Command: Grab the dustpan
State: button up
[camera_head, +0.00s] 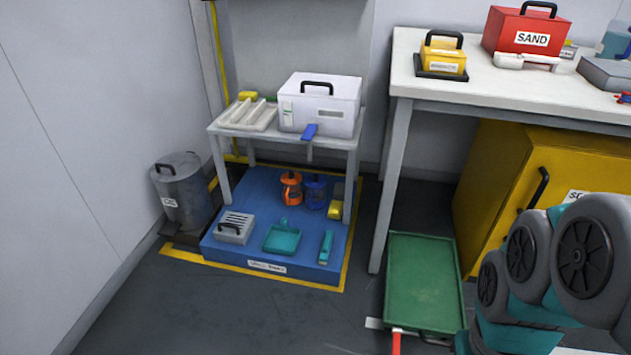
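The teal dustpan (282,240) lies flat near the front of a low blue platform (222,252), under a small grey table. Its short handle points toward the back. A narrow teal item, perhaps a hand brush (326,248), lies to its right, apart from it. My arm shows at the lower right, well away from the dustpan. My gripper is not in view.
A grey vented box (236,228) sits left of the dustpan. Orange (291,190) and blue (315,192) containers stand behind. The small table (226,131) overhangs the platform. A green tray (424,280) lies on the floor at right; the front floor is clear.

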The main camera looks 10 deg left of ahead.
aim_at(284, 241)
jog(key=i+j, duration=0.1)
jog(key=j, duration=0.6)
jog(key=i+j, duration=0.1)
jog(key=j, duration=1.35)
jog(key=i+j, duration=0.15)
jog(key=j, duration=0.55)
jog(key=i+j, duration=0.1)
jog(key=j, duration=0.6)
jog(key=z, duration=0.05)
